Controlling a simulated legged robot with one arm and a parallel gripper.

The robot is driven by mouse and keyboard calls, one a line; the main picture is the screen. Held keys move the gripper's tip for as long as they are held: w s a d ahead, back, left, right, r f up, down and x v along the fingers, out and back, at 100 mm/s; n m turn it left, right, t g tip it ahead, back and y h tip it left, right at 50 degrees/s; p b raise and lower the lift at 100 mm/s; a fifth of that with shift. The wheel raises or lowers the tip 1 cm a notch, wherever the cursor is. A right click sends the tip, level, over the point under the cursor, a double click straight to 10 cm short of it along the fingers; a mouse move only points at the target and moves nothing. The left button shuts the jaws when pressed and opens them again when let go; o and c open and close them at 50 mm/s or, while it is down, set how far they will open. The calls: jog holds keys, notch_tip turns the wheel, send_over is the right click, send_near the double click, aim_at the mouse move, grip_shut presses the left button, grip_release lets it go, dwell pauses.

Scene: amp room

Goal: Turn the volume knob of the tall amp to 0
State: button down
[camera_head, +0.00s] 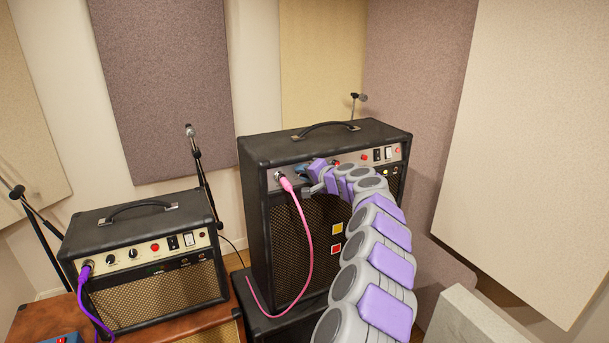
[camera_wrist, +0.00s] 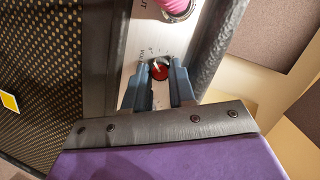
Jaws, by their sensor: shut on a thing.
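The tall amp (camera_head: 262,215) is a black cabinet with a silver control panel, standing right of centre in the head view. My gripper (camera_head: 306,176) is at the left part of its panel, next to the pink plug. Lettering beside the knob is partly covered and looks like "VOLUME". My gripper and arm hide the knob in the head view. I cannot read the pointer's value.
A pink cable (camera_head: 309,235) hangs from the tall amp's left jack. A smaller amp (camera_head: 142,260) with a purple cable (camera_head: 84,290) stands on a brown cabinet at left. Microphone stands (camera_head: 199,165) are behind and at left. Acoustic panels (camera_head: 160,80) line the walls.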

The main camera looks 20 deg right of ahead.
jog(key=shift+f, duration=0.4)
jog(key=c, duration=1)
grip_release()
jog(key=shift+o, duration=0.3)
jog(key=shift+r, duration=0.2)
jog(key=shift+r, duration=0.3)
jog(key=shift+d, duration=0.1)
